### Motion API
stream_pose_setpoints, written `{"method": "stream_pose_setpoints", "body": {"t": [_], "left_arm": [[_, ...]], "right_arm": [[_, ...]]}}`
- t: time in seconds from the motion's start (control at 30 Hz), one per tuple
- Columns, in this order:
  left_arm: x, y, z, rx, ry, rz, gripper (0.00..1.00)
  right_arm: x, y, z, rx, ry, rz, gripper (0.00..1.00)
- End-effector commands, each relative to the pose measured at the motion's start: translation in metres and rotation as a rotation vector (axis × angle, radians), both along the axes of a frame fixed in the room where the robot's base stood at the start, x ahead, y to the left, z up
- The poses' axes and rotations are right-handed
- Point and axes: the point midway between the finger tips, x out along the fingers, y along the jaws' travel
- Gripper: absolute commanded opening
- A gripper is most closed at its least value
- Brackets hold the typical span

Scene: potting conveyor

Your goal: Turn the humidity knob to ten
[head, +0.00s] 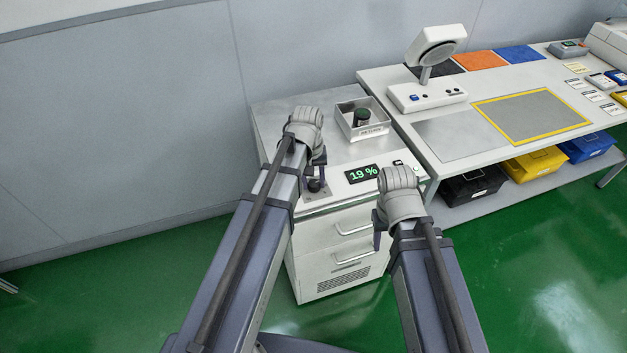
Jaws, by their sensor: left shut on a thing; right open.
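The humidity knob (314,187) is a dark round knob on a grey plate on top of the white cabinet. The green digital display (363,174) to its right reads 19 %. My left gripper (316,177) points down at the knob, with its jaws shut on it; the hand and fingers partly cover the knob. Any mark on the knob is too small or hidden to read. My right gripper (380,232) is open in front of the cabinet's right front edge, below the display, and appears empty.
An open metal box (350,128) with a dark green-topped item stands behind on the cabinet (275,117). A white workbench (400,77) with a lamp-like device (434,50) adjoins at right. Coloured bins (535,165) sit below it. Green floor in front is clear.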

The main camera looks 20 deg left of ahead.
Motion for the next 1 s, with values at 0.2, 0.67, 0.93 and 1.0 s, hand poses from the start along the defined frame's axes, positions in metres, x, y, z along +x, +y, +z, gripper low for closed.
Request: {"method": "stream_pose_setpoints", "body": {"t": [0.2,0.67,0.93,1.0], "left_arm": [[0.0005,0.0002,-0.0001,-0.001,-0.001,-0.115,0.00],[0.0003,0.0002,-0.0001,-0.001,0.000,-0.197,0.00],[0.0002,0.0002,0.0000,-0.001,0.000,-0.197,0.00],[0.0002,0.0002,0.0000,-0.001,0.000,-0.196,0.51]], "right_arm": [[0.0000,0.0000,-0.0001,0.000,0.000,0.000,0.50],[0.0000,0.0000,-0.0001,0.000,0.000,0.000,0.50],[0.0000,0.0000,-0.0001,0.000,0.000,0.000,0.50],[0.0000,0.0000,-0.0001,0.000,0.000,0.000,0.50]]}}
